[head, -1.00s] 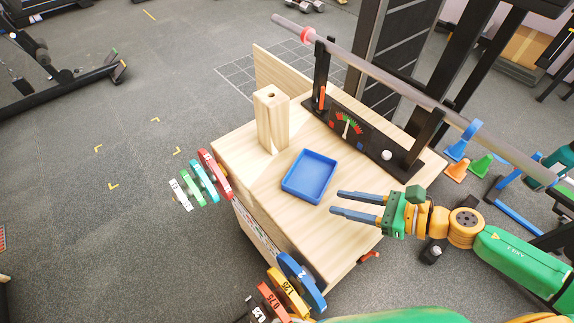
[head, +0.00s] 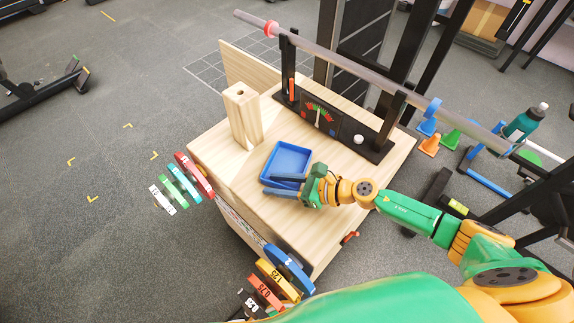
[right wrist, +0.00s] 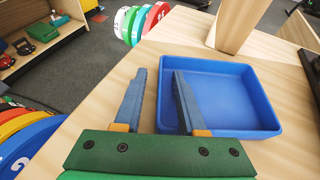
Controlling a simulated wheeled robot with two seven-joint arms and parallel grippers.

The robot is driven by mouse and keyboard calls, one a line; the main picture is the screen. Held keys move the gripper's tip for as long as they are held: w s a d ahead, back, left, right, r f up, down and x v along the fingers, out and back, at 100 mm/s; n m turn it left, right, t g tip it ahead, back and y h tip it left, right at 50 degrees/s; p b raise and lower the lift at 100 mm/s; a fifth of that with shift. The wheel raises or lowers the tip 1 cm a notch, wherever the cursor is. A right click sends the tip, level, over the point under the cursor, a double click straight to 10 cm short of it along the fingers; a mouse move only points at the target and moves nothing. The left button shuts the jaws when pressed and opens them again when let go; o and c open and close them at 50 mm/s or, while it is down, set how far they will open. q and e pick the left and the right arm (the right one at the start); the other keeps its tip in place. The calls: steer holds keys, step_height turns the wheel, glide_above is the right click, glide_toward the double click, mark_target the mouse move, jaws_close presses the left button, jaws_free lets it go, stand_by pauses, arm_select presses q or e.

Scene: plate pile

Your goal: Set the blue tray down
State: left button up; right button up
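The blue tray (head: 290,157) is a shallow square tray lying flat on the wooden box top (head: 345,172), in front of the black gauge panel. It shows large in the right wrist view (right wrist: 240,95). My right gripper (head: 268,183) is at the tray's near side with its fingers apart. In the right wrist view, one finger is outside the tray wall and the other overlaps the tray's inside. The wall shows between them with gaps, so the gripper (right wrist: 160,72) is not closed on it. My left gripper is not in view.
A wooden post (head: 243,115) stands left of the tray. The black gauge panel (head: 330,120) with a long bar above it stands behind. Coloured weight plates hang at the left (head: 193,175) and near (head: 288,268) sides. The right part of the box top is clear.

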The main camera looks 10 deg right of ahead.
jaws_close()
stand_by(1.4)
